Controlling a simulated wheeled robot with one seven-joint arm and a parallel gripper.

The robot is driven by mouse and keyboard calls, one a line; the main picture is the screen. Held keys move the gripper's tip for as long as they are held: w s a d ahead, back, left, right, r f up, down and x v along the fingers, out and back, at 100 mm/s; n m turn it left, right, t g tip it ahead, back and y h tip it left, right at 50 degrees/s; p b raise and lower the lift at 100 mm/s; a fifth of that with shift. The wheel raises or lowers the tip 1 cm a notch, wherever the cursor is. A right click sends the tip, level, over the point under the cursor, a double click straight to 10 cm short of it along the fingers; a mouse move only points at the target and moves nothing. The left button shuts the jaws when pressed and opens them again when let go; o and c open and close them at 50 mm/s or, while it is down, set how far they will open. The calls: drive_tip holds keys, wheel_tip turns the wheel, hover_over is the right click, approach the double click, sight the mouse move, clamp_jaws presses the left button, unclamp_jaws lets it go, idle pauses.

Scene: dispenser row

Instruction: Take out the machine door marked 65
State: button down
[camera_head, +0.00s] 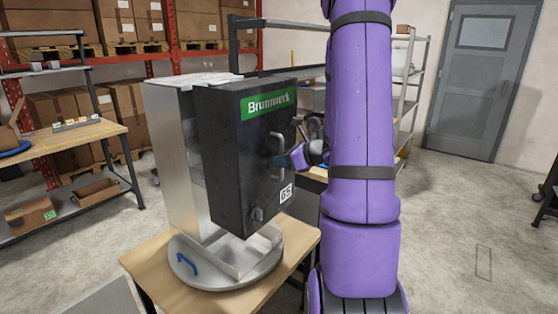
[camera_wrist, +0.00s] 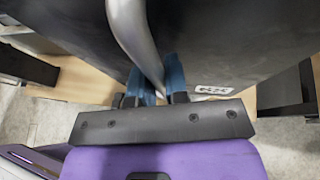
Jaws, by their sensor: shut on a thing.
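The black machine door (camera_head: 240,160) bears a green "Brunnwerk" label and a white tag reading 65, which also shows blurred in the wrist view (camera_wrist: 213,90). The door stands upright in front of a silver machine body (camera_head: 170,150); how far it is apart from the body I cannot tell. A curved metal handle (camera_head: 281,150) is on the door's front. My gripper (camera_head: 298,158) is at this handle, partly hidden by my purple arm. In the wrist view, the blue fingertips (camera_wrist: 160,80) are shut around the handle bar (camera_wrist: 133,30).
The machine stands on a round grey turntable (camera_head: 225,272) with a blue handle (camera_head: 187,264), on a wooden table (camera_head: 150,262). A workbench (camera_head: 75,140) stands at left, shelves of boxes behind. Open floor (camera_head: 450,220) lies at right, before a grey room door (camera_head: 490,80).

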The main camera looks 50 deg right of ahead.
drive_tip(key=s, duration=1)
drive_tip(key=shift+s+d, duration=0.25)
drive_tip(key=shift+d, duration=0.2)
idle(1.6)
drive_tip(key=shift+s, duration=0.2)
idle(0.4)
